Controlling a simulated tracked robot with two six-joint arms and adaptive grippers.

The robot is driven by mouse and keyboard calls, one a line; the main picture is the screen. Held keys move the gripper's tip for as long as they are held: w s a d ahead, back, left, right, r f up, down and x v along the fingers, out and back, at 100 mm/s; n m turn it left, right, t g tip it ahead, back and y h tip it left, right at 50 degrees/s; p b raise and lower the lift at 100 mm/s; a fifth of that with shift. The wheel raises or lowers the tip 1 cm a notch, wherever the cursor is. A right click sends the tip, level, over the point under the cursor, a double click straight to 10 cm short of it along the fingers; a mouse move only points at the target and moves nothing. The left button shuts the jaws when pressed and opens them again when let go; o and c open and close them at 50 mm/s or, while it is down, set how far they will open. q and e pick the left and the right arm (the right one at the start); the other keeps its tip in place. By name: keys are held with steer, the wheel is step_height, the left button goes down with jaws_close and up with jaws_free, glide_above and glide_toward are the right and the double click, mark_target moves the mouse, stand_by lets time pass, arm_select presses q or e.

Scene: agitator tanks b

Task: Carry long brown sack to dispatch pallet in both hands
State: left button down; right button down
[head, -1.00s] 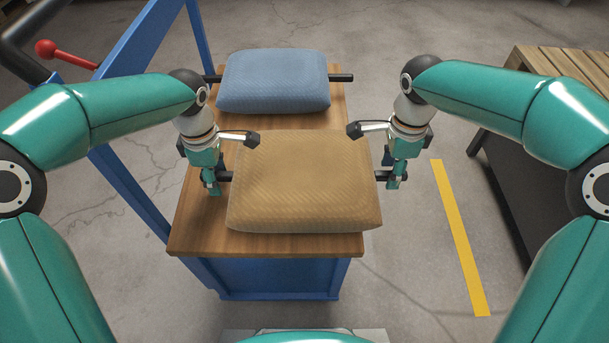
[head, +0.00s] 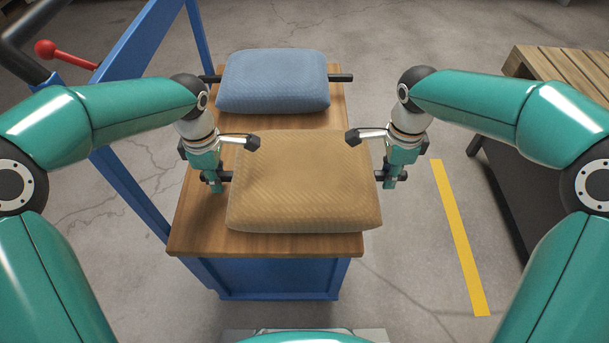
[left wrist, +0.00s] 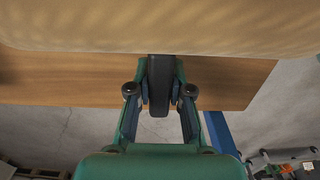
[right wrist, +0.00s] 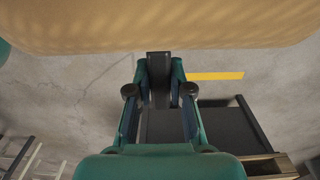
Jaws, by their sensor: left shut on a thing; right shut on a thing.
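The long brown sack (head: 304,185) lies flat on the near part of a wooden-topped blue cart (head: 205,243). A short black handle sticks out at each of its ends. My left gripper (head: 216,178) is shut on the left handle, which shows between its fingers in the left wrist view (left wrist: 160,84). My right gripper (head: 393,178) is shut on the right handle, seen between the fingers in the right wrist view (right wrist: 158,78). The sack appears to rest on the wood. A slatted wooden surface (head: 565,72) at the right edge may be the dispatch pallet.
A blue sack (head: 274,80) with black end handles lies just behind the brown one. The cart's blue frame (head: 140,50) and a red-knobbed lever (head: 46,49) stand at left. A yellow floor line (head: 460,240) crosses clear concrete between cart and slatted surface.

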arm_select(q)
steer(key=shift+w+r, duration=0.1)
steer(key=shift+r, duration=0.1)
arm_select(e)
steer(key=shift+r, duration=0.2)
